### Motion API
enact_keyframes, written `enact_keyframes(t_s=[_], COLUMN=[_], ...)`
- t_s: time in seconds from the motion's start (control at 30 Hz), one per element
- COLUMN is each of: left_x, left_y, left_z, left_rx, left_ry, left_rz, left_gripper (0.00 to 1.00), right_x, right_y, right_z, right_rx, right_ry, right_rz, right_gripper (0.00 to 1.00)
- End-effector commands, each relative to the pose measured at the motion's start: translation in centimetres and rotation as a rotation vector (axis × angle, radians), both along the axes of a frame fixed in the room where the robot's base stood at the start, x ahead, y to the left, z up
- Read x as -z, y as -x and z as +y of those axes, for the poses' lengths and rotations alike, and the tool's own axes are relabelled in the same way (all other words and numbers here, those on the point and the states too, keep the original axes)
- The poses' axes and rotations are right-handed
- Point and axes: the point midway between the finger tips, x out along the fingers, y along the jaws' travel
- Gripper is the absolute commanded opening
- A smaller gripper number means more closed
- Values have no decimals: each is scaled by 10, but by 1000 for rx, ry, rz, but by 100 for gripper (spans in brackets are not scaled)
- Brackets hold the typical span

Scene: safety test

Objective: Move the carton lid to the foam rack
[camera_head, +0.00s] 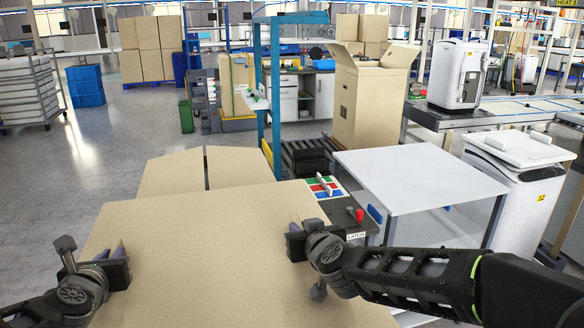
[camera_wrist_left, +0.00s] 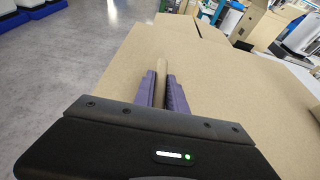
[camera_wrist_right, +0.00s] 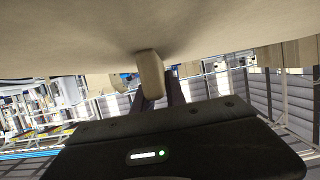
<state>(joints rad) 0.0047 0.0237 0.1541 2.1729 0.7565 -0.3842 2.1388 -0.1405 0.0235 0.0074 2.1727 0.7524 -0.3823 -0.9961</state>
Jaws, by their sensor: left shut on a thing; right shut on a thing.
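The carton lid (camera_head: 205,262) is a large flat tan cardboard sheet in front of me. My left gripper (camera_head: 118,252) is at its left side, with its purple fingers shut on a tan grip piece (camera_wrist_left: 161,82) of the lid. My right gripper (camera_head: 294,226) is at its right side, shut on another tan grip piece (camera_wrist_right: 151,75); the lid's pale surface fills the top of the right wrist view. Two tan cardboard flaps (camera_head: 172,172) show beyond the lid's far edge; I cannot tell whether they belong to it. I cannot make out a foam rack for certain.
A white-topped table (camera_head: 415,175) stands to the right, beside a grey panel marked LATCH with a red knob (camera_head: 357,215). A tall open carton (camera_head: 368,105) and a white machine (camera_head: 458,75) stand beyond. A blue frame post (camera_head: 277,100) rises ahead.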

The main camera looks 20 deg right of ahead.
Motion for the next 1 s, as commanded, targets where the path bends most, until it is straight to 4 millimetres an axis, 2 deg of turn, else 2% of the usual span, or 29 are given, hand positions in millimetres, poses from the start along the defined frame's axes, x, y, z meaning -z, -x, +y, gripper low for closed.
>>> enact_keyframes(t_s=[0.03, 0.4, 1.0], left_x=[11, 55, 53], left_y=[0, 0, 0], left_z=[0, 0, 0], left_rx=[-1, -1, -1], left_ry=[0, 0, 0], left_rz=[-2, -2, -2], left_gripper=[0, 0, 0], right_x=[11, 55, 53], right_y=[0, 0, 0], right_z=[0, 0, 0], right_rx=[0, 0, 0], right_ry=[0, 0, 0], right_rz=[-2, -2, -2], right_gripper=[0, 0, 0])
